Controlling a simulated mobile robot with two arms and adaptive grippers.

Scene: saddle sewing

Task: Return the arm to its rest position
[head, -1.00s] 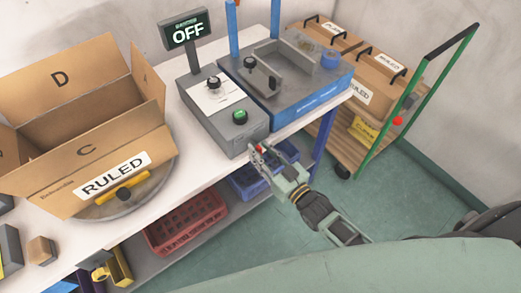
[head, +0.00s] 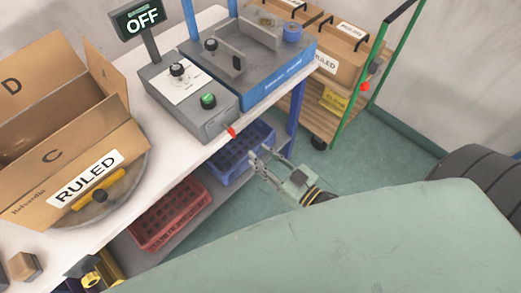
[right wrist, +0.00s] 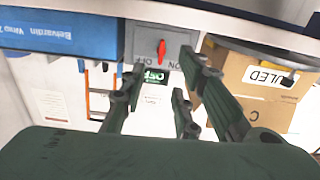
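My right gripper (head: 259,158) is in front of the workbench, at the right end of its front edge in the head view. Its fingers are apart with nothing between them; they also show spread in the right wrist view (right wrist: 158,88). The red switch (head: 230,132) on the grey control box (head: 213,122) is beyond the fingertips, with a gap between. In the right wrist view the red switch (right wrist: 162,48) stands upright on its grey plate, marked ON and OFF. The display (head: 139,18) reads OFF. My left gripper is not in view.
A cardboard box (head: 50,170) marked RULED sits on the round turntable (head: 125,190). Blue (head: 240,148) and red (head: 170,215) crates are under the bench. A green-railed cart (head: 372,65) with boxes stands beyond. Green floor (head: 365,155) is open to the right.

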